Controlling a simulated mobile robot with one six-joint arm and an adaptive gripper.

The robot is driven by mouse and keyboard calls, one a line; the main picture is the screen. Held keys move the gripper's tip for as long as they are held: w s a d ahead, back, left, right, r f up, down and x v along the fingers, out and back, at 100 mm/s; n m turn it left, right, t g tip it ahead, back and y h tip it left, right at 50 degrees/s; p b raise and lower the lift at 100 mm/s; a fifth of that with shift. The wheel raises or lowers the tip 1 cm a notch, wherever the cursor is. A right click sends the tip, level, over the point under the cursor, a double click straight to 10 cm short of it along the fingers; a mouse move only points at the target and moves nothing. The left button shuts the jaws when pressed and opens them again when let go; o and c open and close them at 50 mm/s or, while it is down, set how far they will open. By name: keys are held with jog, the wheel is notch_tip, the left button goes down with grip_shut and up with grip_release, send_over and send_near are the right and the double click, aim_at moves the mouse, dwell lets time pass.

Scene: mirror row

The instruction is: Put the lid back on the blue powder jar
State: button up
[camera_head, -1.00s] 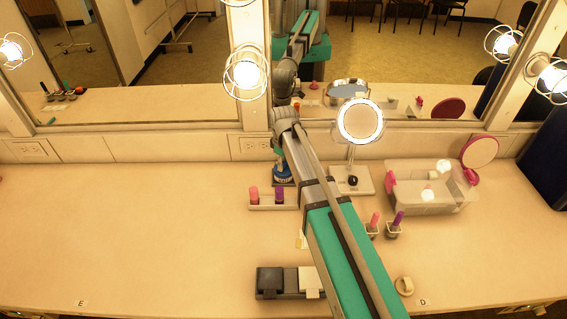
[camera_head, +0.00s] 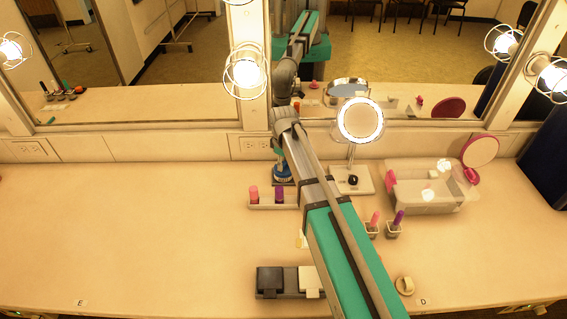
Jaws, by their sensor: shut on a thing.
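The blue powder jar (camera_head: 282,173) stands near the back of the counter, below the wall socket; my arm partly covers it. My gripper (camera_head: 279,152) points down just above it, and only a small part shows beside my wrist. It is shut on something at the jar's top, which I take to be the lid. The lid itself is hidden, and I cannot tell whether it touches the jar.
A holder with pink and purple lipsticks (camera_head: 266,197) stands in front of the jar. To the right are a lit round mirror (camera_head: 360,121) on a stand, a clear bin (camera_head: 425,195) and more lipsticks (camera_head: 393,224). A dark box (camera_head: 270,281) lies in front. The left counter is clear.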

dwell(0.7)
jog(key=o, duration=1)
jog(key=shift+o, duration=0.2)
jog(key=shift+o, duration=0.9)
jog(key=shift+r, duration=0.1)
jog(key=shift+r+p, duration=3.45)
jog(key=shift+p, duration=0.05)
grip_shut()
